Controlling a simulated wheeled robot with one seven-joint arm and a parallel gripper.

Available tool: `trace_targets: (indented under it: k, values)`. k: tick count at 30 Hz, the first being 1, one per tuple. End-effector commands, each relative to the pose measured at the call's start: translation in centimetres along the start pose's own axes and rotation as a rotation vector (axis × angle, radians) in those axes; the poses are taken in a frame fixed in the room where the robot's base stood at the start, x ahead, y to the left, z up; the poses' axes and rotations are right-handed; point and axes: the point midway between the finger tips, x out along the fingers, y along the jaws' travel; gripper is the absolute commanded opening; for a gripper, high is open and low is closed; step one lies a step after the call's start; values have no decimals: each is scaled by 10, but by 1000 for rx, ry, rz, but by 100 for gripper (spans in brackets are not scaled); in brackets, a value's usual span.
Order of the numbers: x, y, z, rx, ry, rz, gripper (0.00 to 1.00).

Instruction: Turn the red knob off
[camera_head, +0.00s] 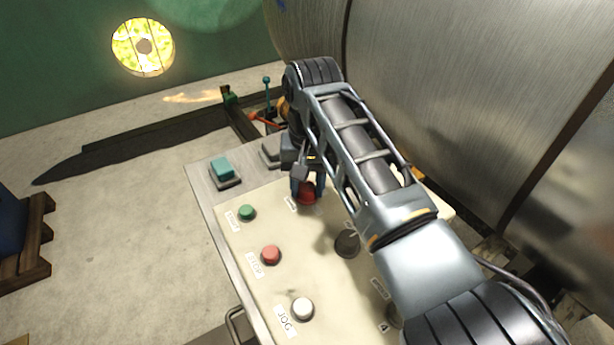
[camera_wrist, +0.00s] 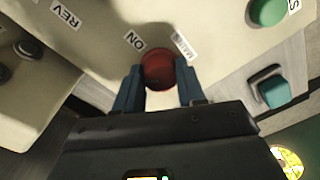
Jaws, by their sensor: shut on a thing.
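The red knob (camera_head: 307,196) sits near the back of the cream control panel (camera_head: 240,235), partly hidden by my gripper. It also shows in the wrist view (camera_wrist: 158,68), with labels reading ON and MAIN beside it. My gripper (camera_head: 308,186) reaches down onto the knob. Its two blue fingers are on either side of the knob and shut on it. Which way the knob's pointer faces cannot be made out.
On the panel, a green button (camera_head: 247,213), a red STOP button (camera_head: 271,255), a white JOG button (camera_head: 302,308) and a dark knob (camera_head: 347,243) stand near my arm. A teal switch (camera_head: 222,168) is at the back left. A large metal cylinder (camera_head: 440,80) rises behind at right.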

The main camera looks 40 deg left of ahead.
Motion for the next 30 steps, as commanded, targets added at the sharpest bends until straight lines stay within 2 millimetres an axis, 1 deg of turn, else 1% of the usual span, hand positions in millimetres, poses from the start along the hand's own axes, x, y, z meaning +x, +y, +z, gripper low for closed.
trace_targets:
  k: [9, 18, 24, 30]
  values:
    - [-1, 0, 0, -297, -13, -1, 9]
    - [0, 0, -1, -539, -20, -1, 9]
    - [0, 0, -1, -648, -24, -1, 9]
    - [0, 0, -1, -709, -25, -1, 9]
